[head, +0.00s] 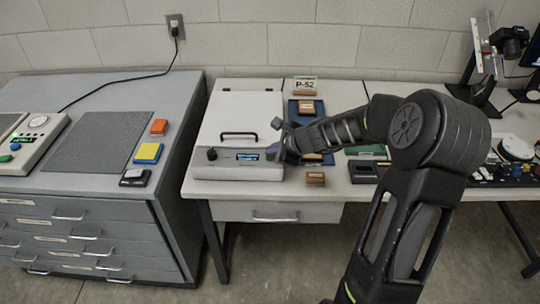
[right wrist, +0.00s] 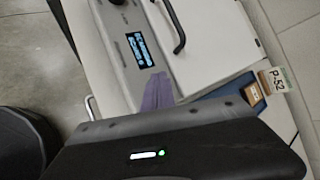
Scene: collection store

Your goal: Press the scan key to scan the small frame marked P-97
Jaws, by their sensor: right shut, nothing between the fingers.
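The scanner (head: 237,172) stands on the white table with its white lid (head: 240,112) down. Its lit display (head: 247,156) is on the front panel; the display also shows in the right wrist view (right wrist: 140,48), text unreadable. My right gripper (head: 273,153) is shut and empty, its purplish fingertips at the panel's right end, beside the display. The fingertips also show in the right wrist view (right wrist: 157,92). The scan key is not visible; the fingers may cover it. I cannot tell whether they touch the panel. No P-97 mark is readable. My left gripper is not in view.
A P-52 card (head: 305,86) stands behind a blue tray (head: 293,108) holding small brown frames (head: 307,107). Another small frame (head: 316,178) lies on the table's front edge. A grey drawer cabinet (head: 80,215) stands left. A black knob (head: 212,153) sits on the scanner panel.

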